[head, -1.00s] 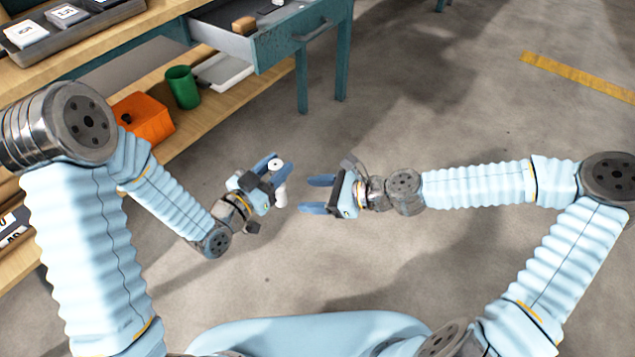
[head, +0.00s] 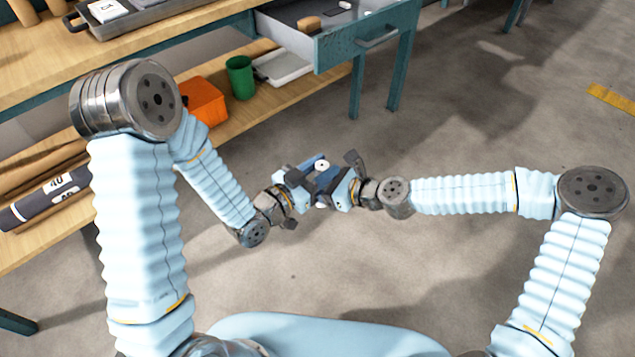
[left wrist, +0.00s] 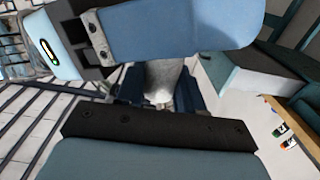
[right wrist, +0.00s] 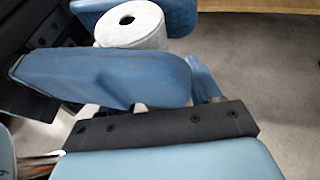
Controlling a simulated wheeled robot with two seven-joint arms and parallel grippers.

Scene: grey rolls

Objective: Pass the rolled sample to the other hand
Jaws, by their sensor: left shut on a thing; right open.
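The rolled sample, a white-grey roll with a dark hole in its end (right wrist: 132,25), is between the two grippers. It shows small in the head view (head: 322,166) and partly in the left wrist view (left wrist: 165,82), where fingers cover much of it. My left gripper (head: 315,172) is shut on the roll. My right gripper (head: 330,180) is open and faces the left one, its fingers reaching around the roll's place. The two grippers overlap closely in the head view. Whether the right fingers touch the roll cannot be told.
A workbench with a wooden top (head: 175,50) runs along the left and back, with an open drawer (head: 340,45). Its lower shelf holds an orange box (head: 203,103), a green cup (head: 240,78) and a white tray (head: 283,68). Open grey floor lies below the grippers.

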